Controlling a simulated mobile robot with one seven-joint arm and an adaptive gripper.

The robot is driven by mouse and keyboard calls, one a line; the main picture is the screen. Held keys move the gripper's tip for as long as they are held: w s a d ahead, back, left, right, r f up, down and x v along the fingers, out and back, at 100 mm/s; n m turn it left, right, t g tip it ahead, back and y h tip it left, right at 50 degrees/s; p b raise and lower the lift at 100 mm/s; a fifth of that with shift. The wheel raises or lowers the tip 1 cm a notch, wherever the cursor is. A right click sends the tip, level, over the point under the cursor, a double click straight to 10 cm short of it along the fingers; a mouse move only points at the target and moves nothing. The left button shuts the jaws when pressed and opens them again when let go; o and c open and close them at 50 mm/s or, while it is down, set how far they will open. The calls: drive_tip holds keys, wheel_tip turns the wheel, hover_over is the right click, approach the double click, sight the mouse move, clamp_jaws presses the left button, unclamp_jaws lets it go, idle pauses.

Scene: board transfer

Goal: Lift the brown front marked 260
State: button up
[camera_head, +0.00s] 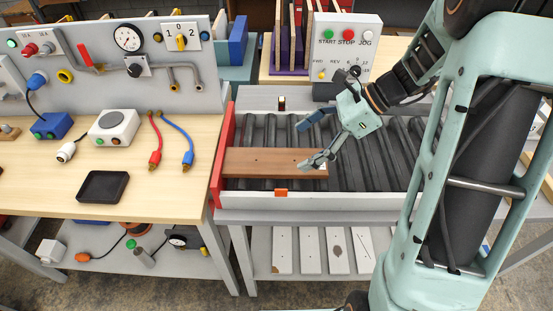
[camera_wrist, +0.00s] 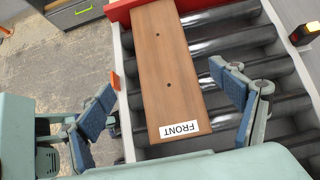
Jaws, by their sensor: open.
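A flat brown board (camera_head: 262,162) lies on the roller conveyor, its left end by the red end stop. In the wrist view the brown board (camera_wrist: 163,62) carries a white label (camera_wrist: 179,129) reading FRONT, upside down; I see no 260. Two small dark holes show along its middle. My gripper (camera_head: 311,143) is open and empty over the board's right end. In the wrist view my gripper (camera_wrist: 163,80) has one finger on each side of the board, apart from its edges. The fingers' exact height above the rollers is hard to tell.
The roller conveyor (camera_head: 390,160) has a red end stop (camera_head: 223,150) and a pale front rail with an orange block (camera_head: 281,192). A control box (camera_head: 345,45) stands behind it. A workbench with a black tray (camera_head: 102,186) is at left. Rollers right of the board are bare.

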sight(276, 160)
drive_tip(key=x, duration=0.7)
drive_tip(key=shift+w+f, duration=0.15)
drive_tip(key=shift+w, duration=0.1)
drive_tip(key=shift+c, duration=0.7)
drive_tip(key=c, duration=1.3)
